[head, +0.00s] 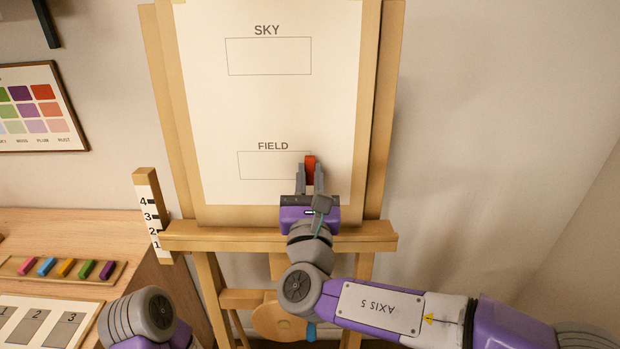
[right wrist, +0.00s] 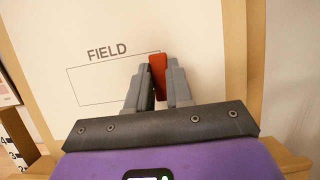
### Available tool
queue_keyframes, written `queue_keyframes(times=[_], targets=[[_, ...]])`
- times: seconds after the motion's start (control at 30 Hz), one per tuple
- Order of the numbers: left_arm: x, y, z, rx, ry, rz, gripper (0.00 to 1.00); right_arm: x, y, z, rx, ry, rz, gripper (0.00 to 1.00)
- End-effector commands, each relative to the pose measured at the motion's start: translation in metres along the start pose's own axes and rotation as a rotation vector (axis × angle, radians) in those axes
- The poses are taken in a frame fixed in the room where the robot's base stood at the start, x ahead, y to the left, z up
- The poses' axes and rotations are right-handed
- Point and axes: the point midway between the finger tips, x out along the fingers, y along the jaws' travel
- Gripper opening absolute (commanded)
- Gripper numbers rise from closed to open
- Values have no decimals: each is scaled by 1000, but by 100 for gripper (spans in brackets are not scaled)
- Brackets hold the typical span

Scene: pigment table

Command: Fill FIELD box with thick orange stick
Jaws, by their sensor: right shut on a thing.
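A white sheet (head: 335,60) stands on a wooden easel, with an empty outlined SKY box (head: 268,56) above and an outlined FIELD box (head: 262,166) below. The FIELD box shows no color inside and also shows in the right wrist view (right wrist: 100,85). My right gripper (head: 310,178) is shut on a red-orange stick (head: 310,168), held upright at the right end of the FIELD box. The stick also shows in the right wrist view (right wrist: 157,76). I cannot tell whether it touches the paper. My left gripper is out of view.
A wooden table at left holds a tray (head: 15,268) of several colored sticks and a board (head: 12,303) with numbered grey patches. A numbered post (head: 148,200) stands beside the easel. A color chart (head: 38,108) hangs on the left wall. The easel ledge (head: 200,236) runs below the sheet.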

Motion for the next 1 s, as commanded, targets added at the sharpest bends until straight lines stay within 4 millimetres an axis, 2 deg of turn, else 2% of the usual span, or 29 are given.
queue_keyframes(times=[0.67, 1.0], targets=[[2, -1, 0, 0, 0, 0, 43, 10, 1, -4, 0, 0, 0, 0], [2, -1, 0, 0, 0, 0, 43, 8, 22, -4, 1, 0, 3, 0]])
